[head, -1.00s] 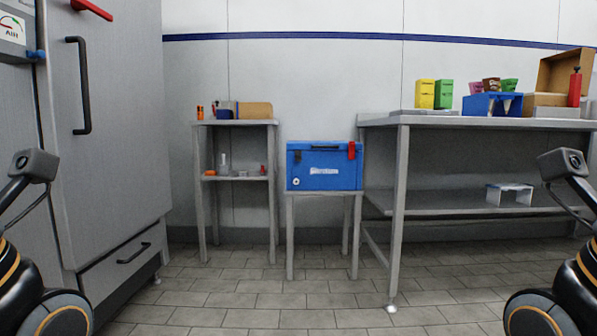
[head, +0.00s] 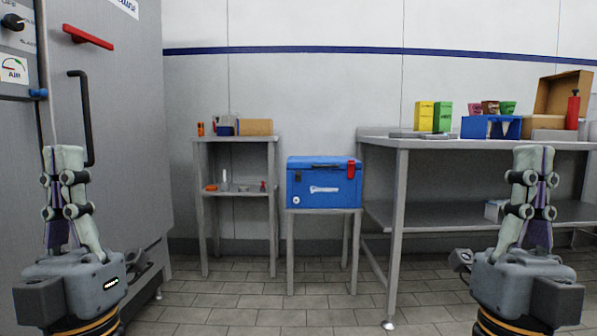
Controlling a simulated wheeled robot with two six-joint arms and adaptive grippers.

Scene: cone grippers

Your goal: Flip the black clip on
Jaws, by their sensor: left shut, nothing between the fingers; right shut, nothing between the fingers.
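A blue box (head: 325,200) stands shut on a small grey stand in the middle of the head view. A small black clip (head: 298,175) is on the left of its front, near the lid edge. It is too small to tell exactly how it sits. A red clip (head: 351,169) is on the right of the front. My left gripper (head: 64,150) points up at the far left, shut and empty. My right gripper (head: 533,151) points up at the right, shut and empty. Both are well apart from the box in the picture.
A grey shelf (head: 235,139) with small items stands left of the box. A long grey table (head: 440,144) with cartons and a blue holder is to the right. A tall grey cabinet (head: 120,190) fills the left side. Tiled floor in front of the box is clear.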

